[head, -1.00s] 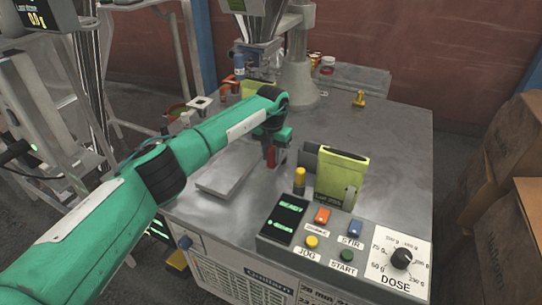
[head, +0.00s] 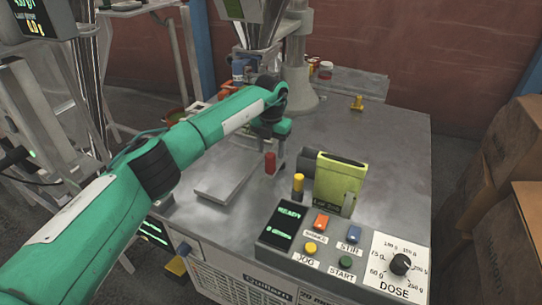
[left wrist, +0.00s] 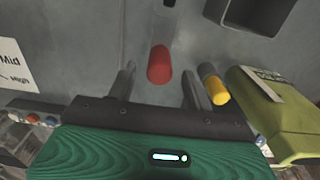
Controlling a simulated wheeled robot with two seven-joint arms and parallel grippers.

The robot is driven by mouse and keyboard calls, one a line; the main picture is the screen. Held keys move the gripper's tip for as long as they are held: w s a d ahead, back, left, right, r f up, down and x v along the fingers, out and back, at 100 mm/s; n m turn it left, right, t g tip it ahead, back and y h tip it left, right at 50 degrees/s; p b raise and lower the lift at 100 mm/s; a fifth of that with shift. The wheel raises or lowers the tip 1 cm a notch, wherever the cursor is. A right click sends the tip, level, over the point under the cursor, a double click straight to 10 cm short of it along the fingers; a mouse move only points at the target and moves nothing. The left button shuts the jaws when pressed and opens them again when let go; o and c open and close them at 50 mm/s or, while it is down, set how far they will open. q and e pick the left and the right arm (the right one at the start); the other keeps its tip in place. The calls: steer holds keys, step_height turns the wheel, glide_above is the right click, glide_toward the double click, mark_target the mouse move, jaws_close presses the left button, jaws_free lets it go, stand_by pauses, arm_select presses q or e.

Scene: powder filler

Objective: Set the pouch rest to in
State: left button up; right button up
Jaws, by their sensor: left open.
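A red knob (head: 270,162) stands upright on the machine's metal top, between a flat grey plate (head: 225,180) and a yellow-topped post (head: 298,186). Which part is the pouch rest is not marked clearly. My left gripper (head: 279,143) is open just above and behind the red knob. In the left wrist view the red knob (left wrist: 159,65) appears between the two fingertips (left wrist: 157,78), with a gap on each side. A lime-green pouch-like block (head: 339,182) stands right of the post. My right gripper is not in view.
The control panel (head: 335,243) with buttons and a dose dial (head: 400,264) lies along the front edge. The right part of the top is clear. Cardboard boxes (head: 508,165) stand at the right.

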arm_select(q)
step_height(320, 180, up, 9)
steer(key=shift+r+p, duration=0.2)
steer(key=shift+p, duration=0.2)
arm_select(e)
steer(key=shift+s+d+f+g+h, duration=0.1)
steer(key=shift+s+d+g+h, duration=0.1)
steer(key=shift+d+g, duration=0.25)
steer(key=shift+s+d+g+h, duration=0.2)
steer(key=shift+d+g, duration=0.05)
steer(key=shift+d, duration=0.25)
